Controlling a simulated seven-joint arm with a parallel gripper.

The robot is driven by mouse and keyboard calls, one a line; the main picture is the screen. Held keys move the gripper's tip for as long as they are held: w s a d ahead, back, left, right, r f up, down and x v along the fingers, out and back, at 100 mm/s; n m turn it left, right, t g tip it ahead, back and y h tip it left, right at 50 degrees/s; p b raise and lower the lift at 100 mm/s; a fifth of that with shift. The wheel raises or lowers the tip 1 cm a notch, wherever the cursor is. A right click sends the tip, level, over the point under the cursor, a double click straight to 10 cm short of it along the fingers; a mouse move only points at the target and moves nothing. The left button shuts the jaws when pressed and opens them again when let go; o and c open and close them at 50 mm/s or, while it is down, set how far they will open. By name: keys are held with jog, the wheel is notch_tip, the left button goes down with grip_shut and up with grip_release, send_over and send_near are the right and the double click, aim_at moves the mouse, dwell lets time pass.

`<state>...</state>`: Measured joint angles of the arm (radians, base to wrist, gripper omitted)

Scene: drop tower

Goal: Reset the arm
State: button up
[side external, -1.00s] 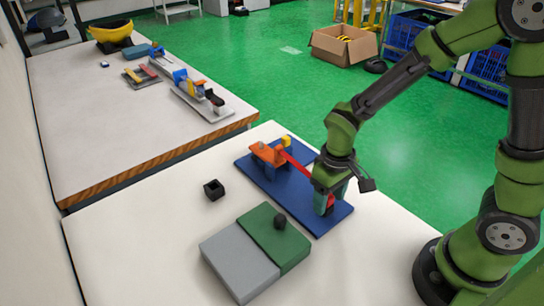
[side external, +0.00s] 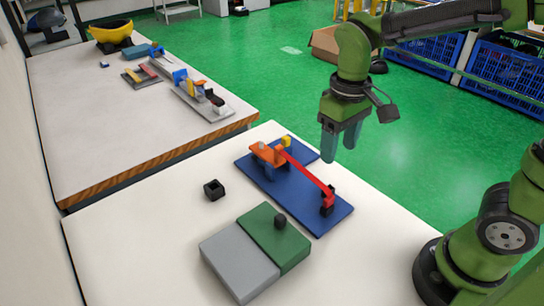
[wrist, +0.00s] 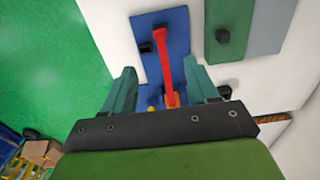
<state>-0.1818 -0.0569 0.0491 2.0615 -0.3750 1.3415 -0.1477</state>
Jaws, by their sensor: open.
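My gripper (side external: 341,140) is open and empty, raised above the blue board with its fingers pointing down. In the wrist view my gripper (wrist: 165,90) has its two teal fingers spread apart over the board. The blue board (side external: 268,182) lies on the white table. On it are an orange piece (side external: 267,154), a yellow block (side external: 286,141) and a long red bar (side external: 308,173) that slopes down to a black support (side external: 327,208). The red bar (wrist: 164,62) also shows in the wrist view, where the orange piece is partly hidden by my gripper.
A green and grey block (side external: 238,260) with a black knob (side external: 280,221) lies in front of the board. A small black open box (side external: 214,189) sits left of it. A second table (side external: 120,130) holds other assemblies. The space around my raised gripper is clear.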

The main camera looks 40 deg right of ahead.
jog(key=shift+r, duration=0.85)
jog(key=s+d+r+m+t+y, duration=0.2)
jog(key=s+d+r+m+t, duration=0.1)
jog(key=s+t, duration=0.3)
jog(key=shift+d+r+m+t, duration=0.3)
jog(key=shift+d+m+t, duration=0.1)
jog(key=shift+m+t, duration=0.15)
jog(key=shift+c, duration=0.3)
